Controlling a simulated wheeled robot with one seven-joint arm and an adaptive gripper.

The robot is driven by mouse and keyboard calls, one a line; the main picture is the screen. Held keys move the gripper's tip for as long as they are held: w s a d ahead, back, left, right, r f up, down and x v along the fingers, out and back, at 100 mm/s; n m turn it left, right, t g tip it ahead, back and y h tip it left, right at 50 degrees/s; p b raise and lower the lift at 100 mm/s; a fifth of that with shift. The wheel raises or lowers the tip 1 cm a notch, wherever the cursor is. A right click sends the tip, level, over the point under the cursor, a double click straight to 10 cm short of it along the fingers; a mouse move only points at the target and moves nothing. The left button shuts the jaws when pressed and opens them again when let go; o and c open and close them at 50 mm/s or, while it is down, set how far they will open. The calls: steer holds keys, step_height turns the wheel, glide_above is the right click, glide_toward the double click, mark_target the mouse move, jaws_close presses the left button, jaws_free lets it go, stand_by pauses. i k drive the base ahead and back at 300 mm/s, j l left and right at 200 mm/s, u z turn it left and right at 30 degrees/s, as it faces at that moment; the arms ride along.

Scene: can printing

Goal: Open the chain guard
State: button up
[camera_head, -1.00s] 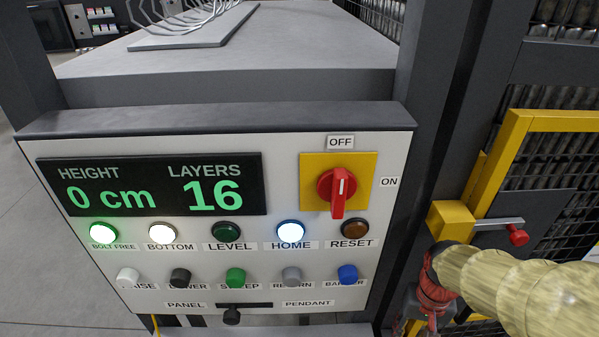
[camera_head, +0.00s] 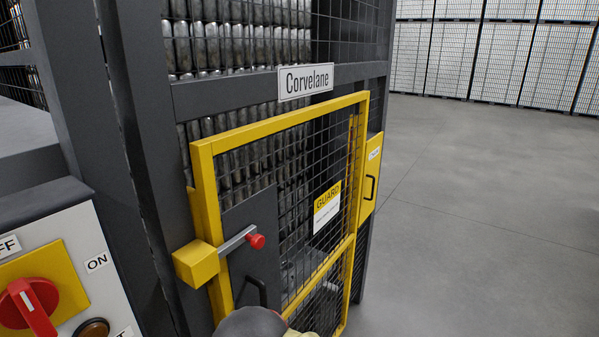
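The chain guard is a yellow-framed mesh gate (camera_head: 278,126) with a "GUARD" label (camera_head: 327,206), standing upright on the dark machine frame. It looks shut. A grey bar latch with a red knob (camera_head: 256,241) crosses its left edge and reaches a yellow block (camera_head: 196,263). A black pull handle (camera_head: 257,291) sits on a dark plate below the knob. A rounded grey and pale part of my arm pokes in at the bottom edge, below the handle. My gripper's fingers are not visible.
The control panel (camera_head: 77,253) with its red rotary switch (camera_head: 29,303) is at lower left. A dark post (camera_head: 148,190) stands between panel and guard. A yellow box (camera_head: 371,178) with a black handle is right of the guard. Open grey floor (camera_head: 470,220) lies to the right.

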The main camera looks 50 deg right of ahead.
mark_target(373, 145)
steer(key=z, duration=2.25)
steer(key=i+l, duration=0.2)
steer(key=i, duration=0.35)
steer(key=i+l, duration=0.2)
steer(key=i, duration=0.35)
steer(key=i+l, duration=0.15)
steer(key=i, duration=0.35)
steer(key=i+l, duration=0.2)
steer(key=i, duration=0.35)
